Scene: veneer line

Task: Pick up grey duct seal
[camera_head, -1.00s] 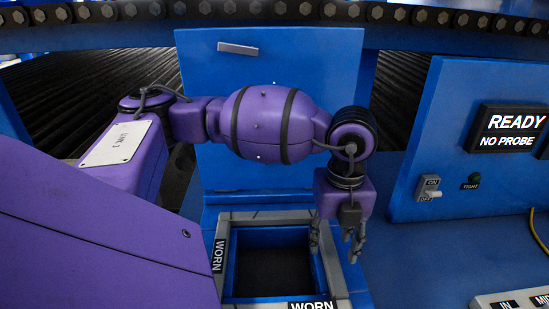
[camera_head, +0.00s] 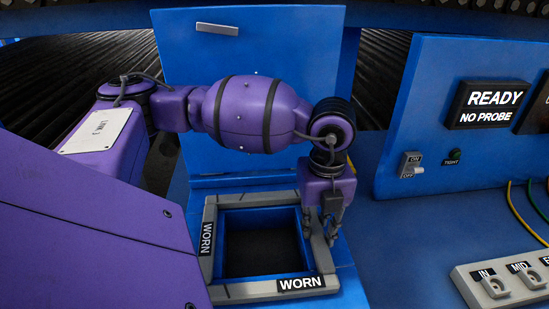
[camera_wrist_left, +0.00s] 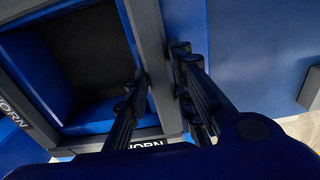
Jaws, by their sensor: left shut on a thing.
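The grey duct seal (camera_head: 246,291) is a square grey frame around the blue-walled opening of a duct, with WORN labels on its left and front sides. It lies flat around the opening, with thin seam lines across its bars. My left gripper (camera_head: 322,228) points down at the right bar and is shut on it, one finger inside the opening and one outside. In the left wrist view the bar of the seal (camera_wrist_left: 153,45) runs between the fingers (camera_wrist_left: 160,78). Part of the right bar is hidden by the fingers. My right gripper is not in view.
A blue panel with a small handle (camera_head: 217,29) stands behind the opening. At right is a blue console with a READY / NO PROBE display (camera_head: 495,104) and an on/off switch (camera_head: 412,166). A grey block with labelled sockets (camera_head: 505,283) sits front right. Blue surface beside the duct is clear.

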